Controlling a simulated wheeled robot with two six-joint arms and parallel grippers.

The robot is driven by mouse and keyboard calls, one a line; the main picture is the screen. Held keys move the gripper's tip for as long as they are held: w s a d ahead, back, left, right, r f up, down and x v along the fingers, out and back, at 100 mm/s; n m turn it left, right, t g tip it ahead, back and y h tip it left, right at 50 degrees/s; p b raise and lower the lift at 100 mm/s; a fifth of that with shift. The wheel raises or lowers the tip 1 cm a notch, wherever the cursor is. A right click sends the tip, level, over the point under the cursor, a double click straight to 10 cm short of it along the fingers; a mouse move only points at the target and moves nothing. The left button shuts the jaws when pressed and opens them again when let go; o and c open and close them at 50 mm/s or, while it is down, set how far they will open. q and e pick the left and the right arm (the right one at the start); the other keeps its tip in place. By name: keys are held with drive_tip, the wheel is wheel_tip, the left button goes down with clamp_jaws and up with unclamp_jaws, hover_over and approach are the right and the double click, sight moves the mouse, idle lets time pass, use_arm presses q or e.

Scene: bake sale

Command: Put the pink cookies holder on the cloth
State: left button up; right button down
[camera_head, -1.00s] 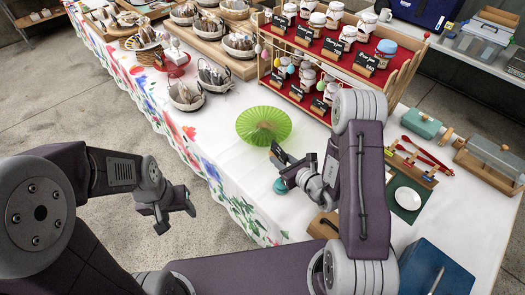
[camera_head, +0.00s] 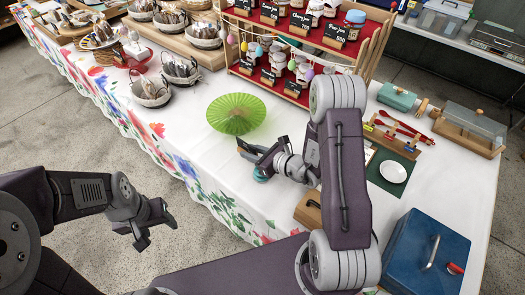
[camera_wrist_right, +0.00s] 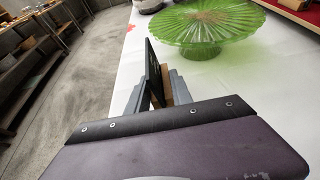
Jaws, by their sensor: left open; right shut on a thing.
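A small black sign holder with a wooden base (camera_head: 248,150) is in my right gripper (camera_head: 263,160); its writing cannot be read. My right gripper is shut on it, in front of the green cake stand (camera_head: 235,113). In the right wrist view the holder (camera_wrist_right: 152,72) stands tilted between the fingers of the gripper (camera_wrist_right: 158,95). I cannot tell whether its base touches the table. The white floral cloth (camera_head: 215,160) covers the table; a dark green cloth or mat (camera_head: 408,170) lies at the right under a white plate. My left gripper (camera_head: 150,222) is open and empty, off the table's edge.
A teal round thing (camera_head: 262,176) sits just below my right gripper. Baskets of wrapped goods (camera_head: 152,92) stand at the left. A red-lined jar shelf (camera_head: 290,92) stands behind. A blue box (camera_head: 425,252) is at the front right. White cloth left of the cake stand is bare.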

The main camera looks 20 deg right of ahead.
drive_tip(key=d, duration=0.1)
drive_tip(key=w+d+f, duration=0.2)
drive_tip(key=shift+w+d, duration=0.15)
drive_tip(key=shift+d, duration=0.1)
drive_tip(key=shift+w+d+f+b, duration=0.15)
drive_tip(key=shift+w+d+f, duration=0.25)
drive_tip(key=shift+d+f, duration=0.25)
drive_tip(key=shift+w+d+f+b, duration=0.15)
drive_tip(key=shift+w+d+f, duration=0.25)
drive_tip(key=shift+d+f, duration=0.15)
drive_tip(key=shift+f+b, duration=0.2)
drive_tip(key=shift+b, duration=0.1)
drive_tip(key=c, duration=1.1)
unclamp_jaws()
drive_tip(key=shift+r, duration=0.1)
drive_tip(key=shift+c, duration=0.2)
